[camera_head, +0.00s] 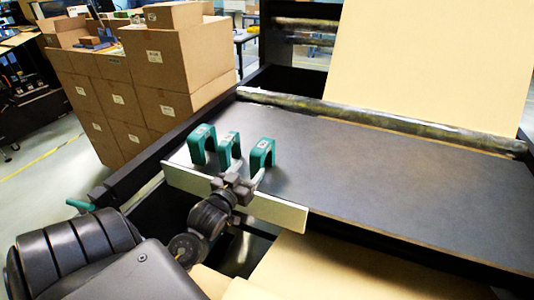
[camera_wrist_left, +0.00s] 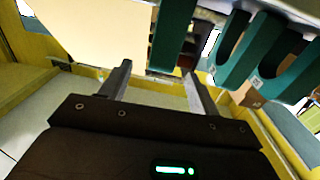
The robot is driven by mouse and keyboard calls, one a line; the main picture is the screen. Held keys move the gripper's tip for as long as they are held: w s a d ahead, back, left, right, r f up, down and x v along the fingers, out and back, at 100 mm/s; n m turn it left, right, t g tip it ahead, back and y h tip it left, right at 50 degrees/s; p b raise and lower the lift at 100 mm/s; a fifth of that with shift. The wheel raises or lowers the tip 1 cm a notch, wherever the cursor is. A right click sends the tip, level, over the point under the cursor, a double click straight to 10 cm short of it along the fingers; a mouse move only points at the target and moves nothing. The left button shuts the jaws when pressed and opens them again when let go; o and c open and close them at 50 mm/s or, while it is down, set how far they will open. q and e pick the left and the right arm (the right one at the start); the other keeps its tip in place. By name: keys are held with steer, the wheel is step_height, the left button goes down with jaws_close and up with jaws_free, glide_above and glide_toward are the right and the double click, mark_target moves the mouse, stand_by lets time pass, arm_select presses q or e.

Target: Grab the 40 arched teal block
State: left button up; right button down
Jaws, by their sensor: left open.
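Three teal arched blocks stand in a row on the dark table: a left one (camera_head: 202,145), a middle one (camera_head: 230,149) and a right one (camera_head: 263,153). Each has a small pale label on top, too small to read, so I cannot tell which is the 40. My left gripper (camera_head: 245,173) is open and empty, close in front of the middle and right blocks. In the left wrist view, the open fingers (camera_wrist_left: 157,70) point toward the teal blocks (camera_wrist_left: 232,48), which hang across the upper right. My right gripper is not in view.
A pale metal strip (camera_head: 285,211) runs along the table's near edge beneath my left gripper. The dark tabletop (camera_head: 390,185) is clear to the right. A roller (camera_head: 390,122) and a kraft sheet (camera_head: 430,60) lie behind. Cardboard boxes (camera_head: 165,65) are stacked at the left.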

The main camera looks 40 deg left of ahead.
mark_target(256, 160)
arm_select(q)
steer(key=p+x, duration=0.1)
steer(key=x, duration=0.4)
steer(key=shift+w, duration=0.15)
steer(key=shift+w+a+r, duration=0.15)
steer(key=shift+r, duration=0.05)
steer(key=p+x, duration=0.2)
steer(key=x, duration=0.1)
steer(key=shift+w+a+r, duration=0.15)
steer(key=shift+w+a, duration=0.3)
steer(key=shift+w, duration=0.35)
steer(key=c, duration=1.2)
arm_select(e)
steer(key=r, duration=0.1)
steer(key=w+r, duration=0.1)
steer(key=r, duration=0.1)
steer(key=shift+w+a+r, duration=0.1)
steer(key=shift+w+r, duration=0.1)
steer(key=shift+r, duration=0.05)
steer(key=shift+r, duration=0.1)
